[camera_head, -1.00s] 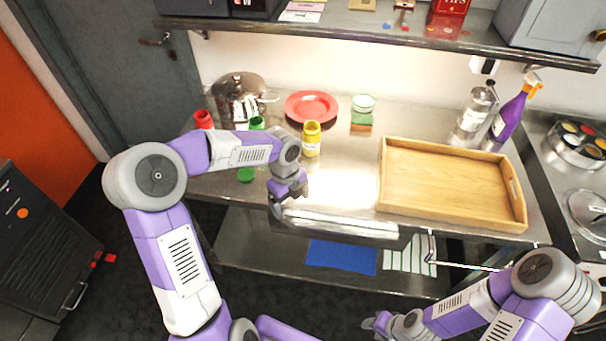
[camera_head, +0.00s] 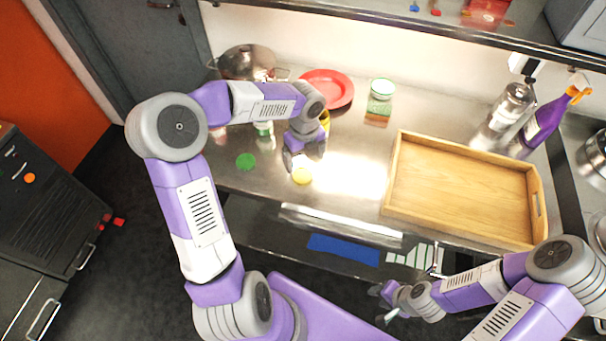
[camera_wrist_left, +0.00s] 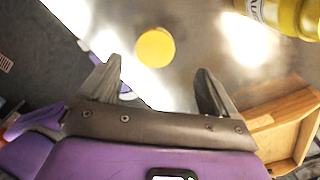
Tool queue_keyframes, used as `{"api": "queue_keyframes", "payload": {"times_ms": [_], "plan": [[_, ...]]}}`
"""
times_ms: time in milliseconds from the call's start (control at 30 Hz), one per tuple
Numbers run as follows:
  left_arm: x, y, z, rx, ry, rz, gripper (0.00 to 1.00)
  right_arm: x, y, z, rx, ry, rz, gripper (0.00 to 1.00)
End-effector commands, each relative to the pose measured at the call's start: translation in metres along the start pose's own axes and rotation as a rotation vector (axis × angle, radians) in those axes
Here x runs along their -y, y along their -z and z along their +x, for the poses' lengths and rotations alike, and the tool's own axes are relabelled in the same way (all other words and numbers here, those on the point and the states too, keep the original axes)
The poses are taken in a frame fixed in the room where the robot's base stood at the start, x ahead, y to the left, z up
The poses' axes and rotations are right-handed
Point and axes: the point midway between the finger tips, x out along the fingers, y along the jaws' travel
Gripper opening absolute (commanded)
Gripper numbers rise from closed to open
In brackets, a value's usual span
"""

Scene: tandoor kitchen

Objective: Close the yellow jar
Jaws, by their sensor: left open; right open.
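The yellow jar (camera_head: 325,119) stands on the steel counter, mostly hidden behind my left wrist in the head view. Its side and white label show at the upper right of the left wrist view (camera_wrist_left: 292,14). A round yellow lid (camera_head: 302,175) lies flat on the counter near the front edge, apart from the jar. In the left wrist view the lid (camera_wrist_left: 155,47) appears just beyond and between my fingertips. My left gripper (camera_head: 302,163) is open and empty, just above the lid. My right gripper (camera_head: 386,300) is open, low in front of the counter.
A wooden tray (camera_head: 398,190) fills the counter's right part. A green lid (camera_head: 245,162) lies left of my left gripper. Bottles (camera_head: 545,120) stand at the right.

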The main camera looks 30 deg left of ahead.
Motion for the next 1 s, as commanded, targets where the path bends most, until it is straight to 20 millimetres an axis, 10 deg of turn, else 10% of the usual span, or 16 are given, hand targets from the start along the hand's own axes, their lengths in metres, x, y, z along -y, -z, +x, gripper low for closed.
{"api": "queue_keyframes", "payload": {"times_ms": [1000], "plan": [[-0.007,0.002,0.064,0.001,0.001,-0.001,0.91,-0.007,0.001,0.018,0.0,0.0,0.0,0.43]]}}
